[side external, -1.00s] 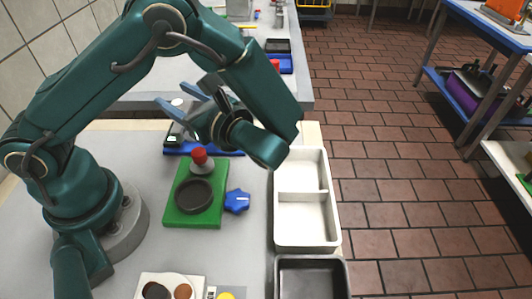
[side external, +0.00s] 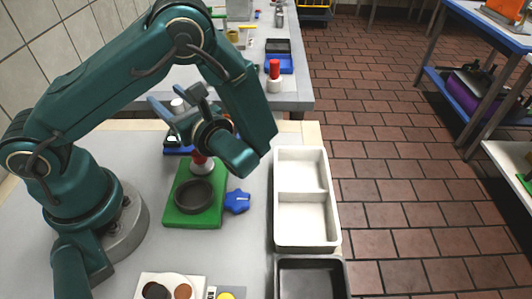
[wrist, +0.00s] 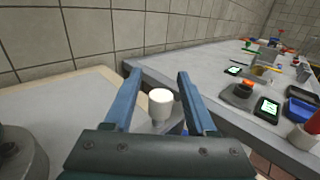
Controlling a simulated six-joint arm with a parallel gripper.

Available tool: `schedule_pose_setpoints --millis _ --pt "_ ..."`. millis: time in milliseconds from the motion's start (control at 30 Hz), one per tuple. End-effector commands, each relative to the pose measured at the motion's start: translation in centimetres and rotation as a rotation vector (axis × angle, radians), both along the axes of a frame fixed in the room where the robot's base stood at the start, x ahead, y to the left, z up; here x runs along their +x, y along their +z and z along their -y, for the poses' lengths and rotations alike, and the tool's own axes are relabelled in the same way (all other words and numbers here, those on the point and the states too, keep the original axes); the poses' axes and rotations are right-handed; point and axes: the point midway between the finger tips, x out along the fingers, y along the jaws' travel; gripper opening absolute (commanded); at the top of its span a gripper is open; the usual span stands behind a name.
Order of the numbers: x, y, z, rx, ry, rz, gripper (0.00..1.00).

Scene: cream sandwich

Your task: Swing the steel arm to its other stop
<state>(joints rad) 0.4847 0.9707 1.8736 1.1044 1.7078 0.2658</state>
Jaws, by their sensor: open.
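My gripper (side external: 176,98) is open, with its two blue fingers pointing away from the camera toward the back of the bench. In the wrist view my gripper (wrist: 158,74) has a white cylindrical knob (wrist: 161,102) showing between its fingers, with a grey part just below it. The white knob also shows in the side view (side external: 177,103), close to the fingers. Whether the fingers touch it I cannot tell. The steel arm cannot be made out clearly; the grey part under the knob may belong to it, and my gripper hides much of that area.
A green base (side external: 179,218) with a dark ring and a red-topped handle stands below my gripper. Beside it are a blue star-shaped knob (side external: 237,202) and a white two-part tray (side external: 306,190). A black tray (side external: 312,262) lies in front. A second bench (side external: 290,98) stands behind.

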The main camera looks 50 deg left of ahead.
Motion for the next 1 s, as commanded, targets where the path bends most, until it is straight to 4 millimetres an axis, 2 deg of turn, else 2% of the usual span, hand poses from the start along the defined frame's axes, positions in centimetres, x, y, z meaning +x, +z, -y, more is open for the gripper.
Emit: schedule_pose_setpoints --millis 33,167,200,1000 --pt "0.01 0.0 0.01 0.0 0.0 0.0 0.56" --pt "0.01 0.0 0.03 0.0 0.0 0.0 0.07" --pt "0.01 0.0 0.03 0.0 0.0 0.0 0.0" --pt "-0.05 0.0 0.07 -0.001 0.002 0.0 0.0"
